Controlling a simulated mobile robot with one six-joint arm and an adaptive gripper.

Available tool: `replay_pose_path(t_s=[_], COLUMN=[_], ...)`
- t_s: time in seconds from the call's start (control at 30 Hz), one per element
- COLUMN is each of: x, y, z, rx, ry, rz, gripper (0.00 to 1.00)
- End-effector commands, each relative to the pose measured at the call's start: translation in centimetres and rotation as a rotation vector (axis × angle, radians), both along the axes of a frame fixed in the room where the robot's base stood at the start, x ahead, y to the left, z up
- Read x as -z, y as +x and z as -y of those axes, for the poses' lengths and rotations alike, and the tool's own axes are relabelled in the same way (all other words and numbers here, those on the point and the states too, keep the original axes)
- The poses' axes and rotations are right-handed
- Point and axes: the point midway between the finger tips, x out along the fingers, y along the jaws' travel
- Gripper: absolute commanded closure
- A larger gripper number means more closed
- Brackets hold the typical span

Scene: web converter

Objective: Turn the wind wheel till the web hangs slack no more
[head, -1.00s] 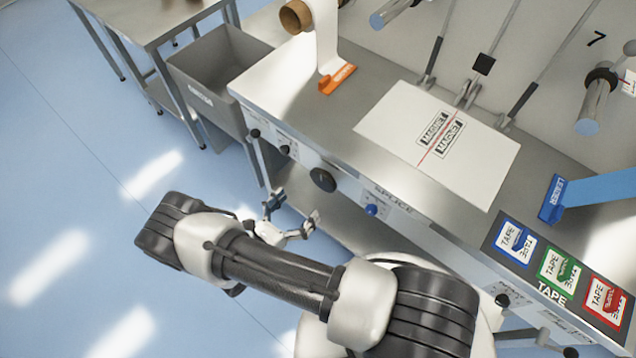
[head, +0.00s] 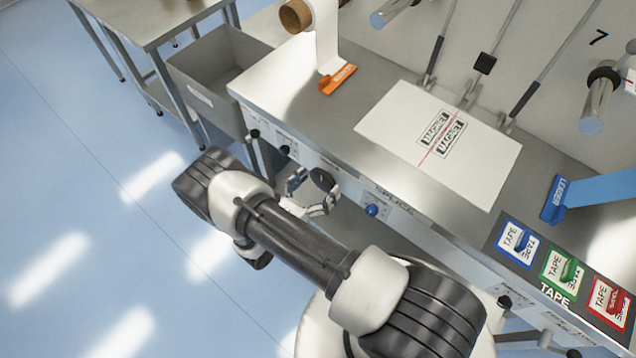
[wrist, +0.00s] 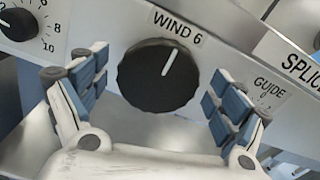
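The wind wheel is a black ribbed knob (wrist: 158,78) under the label "WIND 6" in the wrist view, with a white pointer line tilted slightly right of straight up. In the head view the knob (head: 321,178) sits on the machine's front panel. My gripper (wrist: 160,98) is open, with one blue-padded finger on each side of the knob, and gaps show between the pads and the knob. It also shows in the head view (head: 309,194). The pale web (head: 327,40) comes down from a brown-cored roll (head: 296,15) to an orange clamp (head: 338,79).
A numbered dial (wrist: 20,22) is left of the knob; a "GUIDE" label (wrist: 268,88) and a blue button (head: 371,211) are to the right. A white splice plate (head: 440,140), a blue clamp (head: 553,200) and tape pads (head: 560,267) are on the bench. A grey bin (head: 215,75) stands left.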

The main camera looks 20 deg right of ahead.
Motion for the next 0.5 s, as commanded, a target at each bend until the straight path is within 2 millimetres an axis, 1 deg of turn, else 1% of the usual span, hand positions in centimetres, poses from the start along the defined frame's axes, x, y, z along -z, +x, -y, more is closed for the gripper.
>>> replay_pose_path(t_s=[0.03, 0.07, 0.5], x=[0.00, 0.00, 0.01], y=[-0.01, -0.01, -0.02], z=[-0.01, -0.01, 0.00], rx=[0.000, 0.000, 0.001], ry=[0.000, 0.000, 0.000], rz=[0.000, 0.000, 0.000], gripper=[0.18, 0.20, 0.49])
